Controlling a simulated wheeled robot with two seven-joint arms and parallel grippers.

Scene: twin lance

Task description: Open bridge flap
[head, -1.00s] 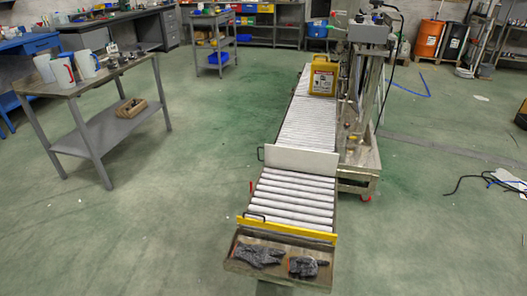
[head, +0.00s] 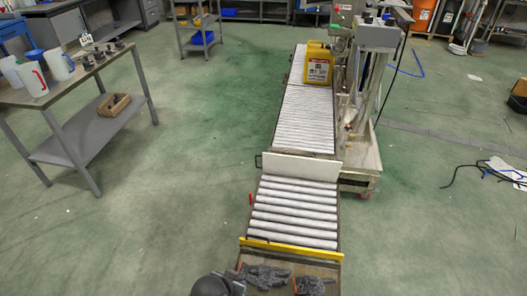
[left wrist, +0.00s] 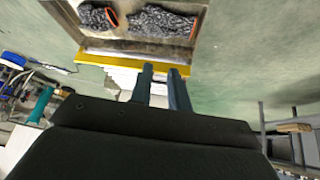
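A pale upright plate (head: 300,167), which looks like the bridge flap, stands across the roller conveyor between its near section (head: 292,212) and far section (head: 305,120). A dark handle (head: 258,161) sticks out at its left end. My left gripper (head: 220,284) shows as a dark shape at the bottom edge of the head view, left of the conveyor's near end and well short of the plate. In the left wrist view its two fingers (left wrist: 162,80) stand a little apart with nothing between them. My right gripper is not in view.
A yellow bar (head: 290,250) crosses the conveyor's near end, before a tray with grey gloves (head: 264,276). A yellow canister (head: 318,63) stands on the far rollers beside a metal machine frame (head: 362,150). A workbench (head: 75,72) is at left. Floor between is clear.

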